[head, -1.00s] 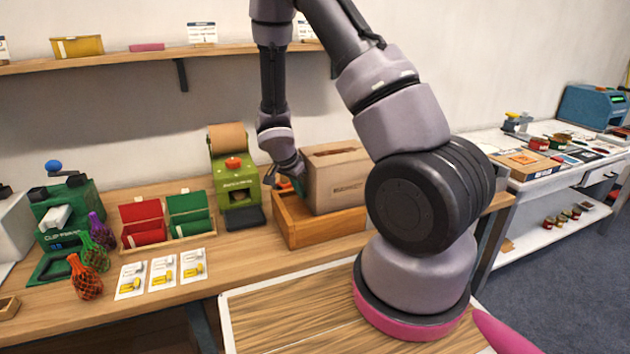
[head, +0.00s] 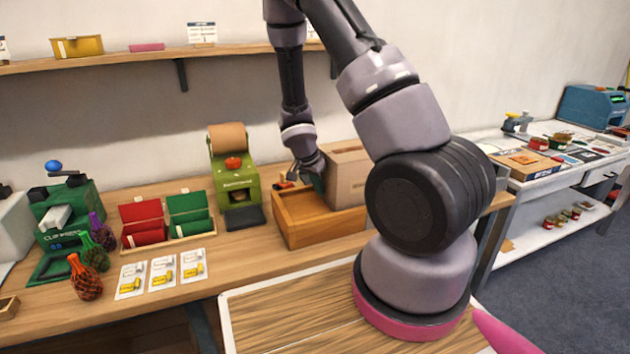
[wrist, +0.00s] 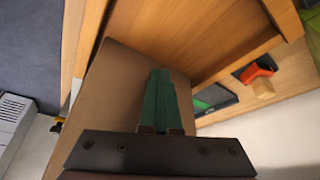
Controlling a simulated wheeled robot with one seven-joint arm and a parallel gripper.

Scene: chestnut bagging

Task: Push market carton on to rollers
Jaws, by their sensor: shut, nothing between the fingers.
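The market carton (head: 347,182) is a brown cardboard box at the right part of a wooden tray (head: 330,228) on the bench. My arm hides its right side in the head view. My gripper (head: 319,182) is at the carton's left side, shut and empty, and looks to be against it. In the wrist view the green fingers (wrist: 160,88) lie together over the carton's brown face (wrist: 115,85), with the tray's wooden floor (wrist: 195,35) beside it. I cannot make out any rollers; the area right of the carton is behind my arm.
A green machine (head: 235,180) with a paper roll stands left of the tray. Red and green bins (head: 165,220), cards (head: 162,273) and netted bags (head: 86,278) are further left. A white table (head: 555,160) with goods stands at the right.

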